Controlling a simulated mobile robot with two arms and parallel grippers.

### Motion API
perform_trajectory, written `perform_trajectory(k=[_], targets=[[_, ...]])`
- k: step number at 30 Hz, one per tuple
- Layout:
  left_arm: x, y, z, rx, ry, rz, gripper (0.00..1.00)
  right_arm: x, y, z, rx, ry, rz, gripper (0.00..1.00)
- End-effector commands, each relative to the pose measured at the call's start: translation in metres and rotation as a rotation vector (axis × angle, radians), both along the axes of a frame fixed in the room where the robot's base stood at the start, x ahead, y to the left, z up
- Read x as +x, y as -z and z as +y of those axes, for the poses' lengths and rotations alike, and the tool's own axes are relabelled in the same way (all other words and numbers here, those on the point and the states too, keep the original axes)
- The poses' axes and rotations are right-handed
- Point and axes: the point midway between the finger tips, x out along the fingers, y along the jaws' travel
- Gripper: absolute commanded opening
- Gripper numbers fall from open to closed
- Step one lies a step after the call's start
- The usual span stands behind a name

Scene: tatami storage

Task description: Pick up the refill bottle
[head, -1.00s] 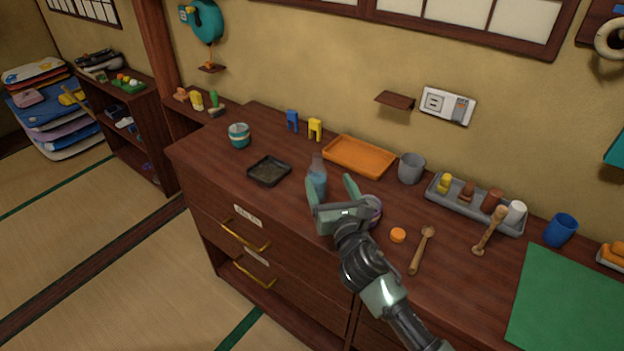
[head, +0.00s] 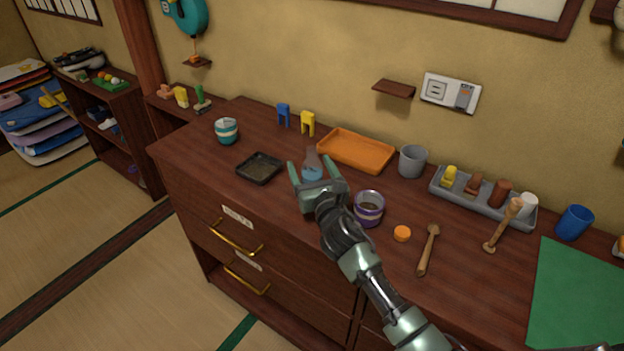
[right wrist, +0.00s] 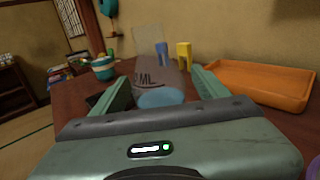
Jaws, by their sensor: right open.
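The refill bottle (head: 312,165) is clear with blue liquid low in it and stands upright on the dark wooden dresser. My right gripper (head: 310,174) is open, with one finger on each side of the bottle. In the right wrist view the bottle (right wrist: 158,76) shows between the spread fingers, with dark lettering on its side. Whether either finger touches it I cannot tell. The bottle's lower part is hidden behind the gripper. My left gripper is not in view.
A black tray (head: 259,168) lies to the left, an orange tray (head: 356,151) behind right. A grey cup (head: 412,161) stands near the wall.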

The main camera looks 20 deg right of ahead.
Motion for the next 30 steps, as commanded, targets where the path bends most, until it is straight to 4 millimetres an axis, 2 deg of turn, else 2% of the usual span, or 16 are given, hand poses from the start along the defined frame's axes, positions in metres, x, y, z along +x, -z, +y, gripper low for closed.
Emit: perform_trajectory(k=[4,11,14,19,20,30], targets=[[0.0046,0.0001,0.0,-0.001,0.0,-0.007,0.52,0.0142,0.0001,0.0004,0.0,-0.001,0.0,0.75],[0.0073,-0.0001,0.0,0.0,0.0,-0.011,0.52,0.0155,0.0003,0.0002,0.0,-0.001,0.0,0.75],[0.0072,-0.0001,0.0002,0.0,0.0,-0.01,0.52,0.0154,0.0003,0.0002,0.0,-0.001,0.0,0.49],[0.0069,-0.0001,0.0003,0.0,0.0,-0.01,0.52,0.0153,0.0005,0.0001,0.0,-0.001,0.001,0.02],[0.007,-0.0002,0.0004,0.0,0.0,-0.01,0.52,0.0154,-0.0005,0.0002,0.0,-0.001,-0.001,0.0],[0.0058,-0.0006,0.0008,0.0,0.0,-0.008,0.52,0.0154,-0.002,0.0001,0.0,-0.001,-0.001,0.0]])
